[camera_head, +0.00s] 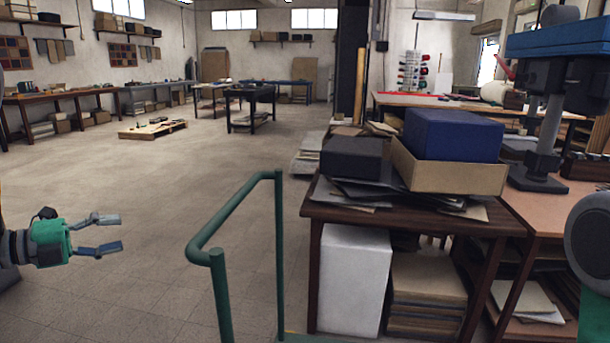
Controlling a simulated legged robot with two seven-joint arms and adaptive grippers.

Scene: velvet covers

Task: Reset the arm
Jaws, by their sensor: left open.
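My left gripper (108,233) shows at the left edge, green with two grey fingers spread apart. It is open and empty, held in the air over the floor and touching nothing. My right arm shows only as a dark, rounded part with green at the right edge. The right gripper is out of view.
A green rail (240,207) stands in front, right of the left gripper. A wooden table (430,222) at the right bears a blue box (453,136) in an open carton (447,175) and a black box (352,157). A press (545,145) stands beyond.

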